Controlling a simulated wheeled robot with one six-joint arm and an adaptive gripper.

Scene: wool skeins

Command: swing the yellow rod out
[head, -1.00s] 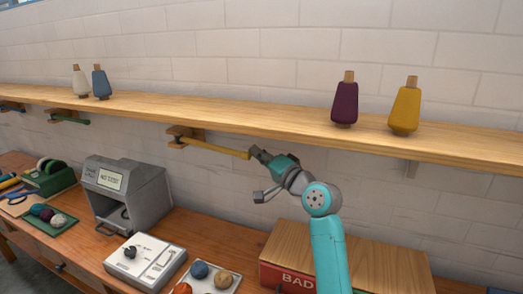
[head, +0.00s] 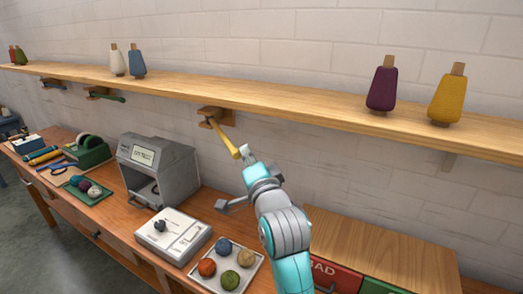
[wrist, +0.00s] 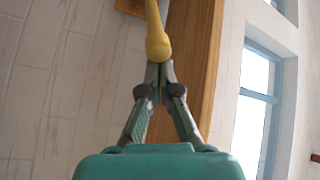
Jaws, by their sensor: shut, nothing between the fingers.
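The yellow rod (head: 226,138) is hinged at a wooden bracket (head: 212,115) under the shelf and slants out from the wall, down and to the right. My gripper (head: 246,152) is at its free end, with the fingers closed together. In the wrist view the rod (wrist: 155,25) runs up from its rounded end, which sits right at the shut fingertips (wrist: 158,72). The rod end is not between the fingers; whether they touch it I cannot tell.
The wooden shelf (head: 300,108) runs above, with a purple cone (head: 382,90) and a yellow cone (head: 447,98). A green rod (head: 108,96) hangs further left. Below, the bench holds a grey box (head: 160,165), a white device (head: 172,235) and a tray of balls (head: 258,268).

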